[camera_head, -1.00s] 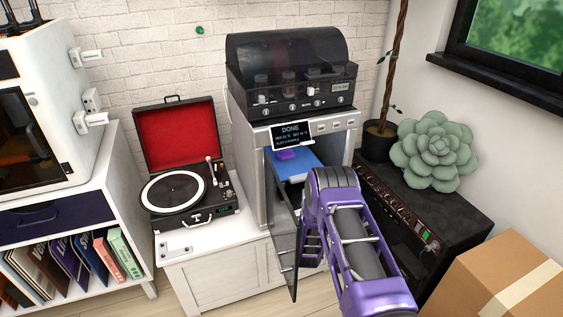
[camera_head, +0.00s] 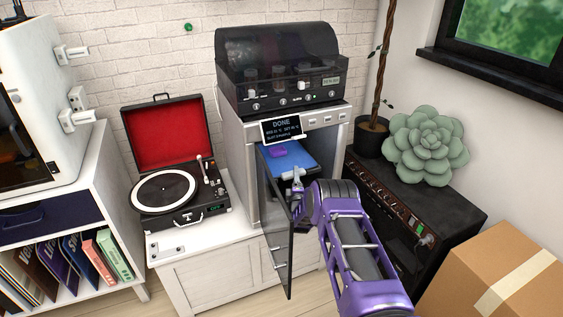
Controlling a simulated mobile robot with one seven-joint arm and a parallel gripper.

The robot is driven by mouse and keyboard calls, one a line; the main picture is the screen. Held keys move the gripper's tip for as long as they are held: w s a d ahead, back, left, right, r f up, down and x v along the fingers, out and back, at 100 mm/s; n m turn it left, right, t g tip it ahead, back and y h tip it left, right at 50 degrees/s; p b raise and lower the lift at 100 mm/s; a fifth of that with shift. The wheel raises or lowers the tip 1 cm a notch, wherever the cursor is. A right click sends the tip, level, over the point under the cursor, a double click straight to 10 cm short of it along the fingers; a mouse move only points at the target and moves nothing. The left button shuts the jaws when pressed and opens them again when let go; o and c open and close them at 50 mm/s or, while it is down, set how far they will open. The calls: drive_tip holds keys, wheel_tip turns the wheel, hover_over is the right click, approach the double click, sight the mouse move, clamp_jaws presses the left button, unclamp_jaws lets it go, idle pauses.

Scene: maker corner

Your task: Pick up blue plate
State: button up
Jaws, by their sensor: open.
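The blue plate (camera_head: 299,163) lies inside the open front of the grey machine (camera_head: 240,180), below its small screen reading "DONE". A small purple piece (camera_head: 279,150) sits on the plate. My gripper (camera_head: 297,177) is open at the front edge of the plate, in front of the machine's opening. My purple arm reaches in from the lower right. The fingertips are small here, and I cannot tell whether they touch the plate.
The machine's dark glass door (camera_head: 280,240) stands open just left of my arm. A record player (camera_head: 178,190) stands on the white cabinet to the left. A black amplifier (camera_head: 420,205) with a succulent (camera_head: 428,148) and a cardboard box (camera_head: 510,275) are on the right.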

clamp_jaws()
idle(0.3)
drive_tip(key=shift+r, duration=0.15)
idle(1.0)
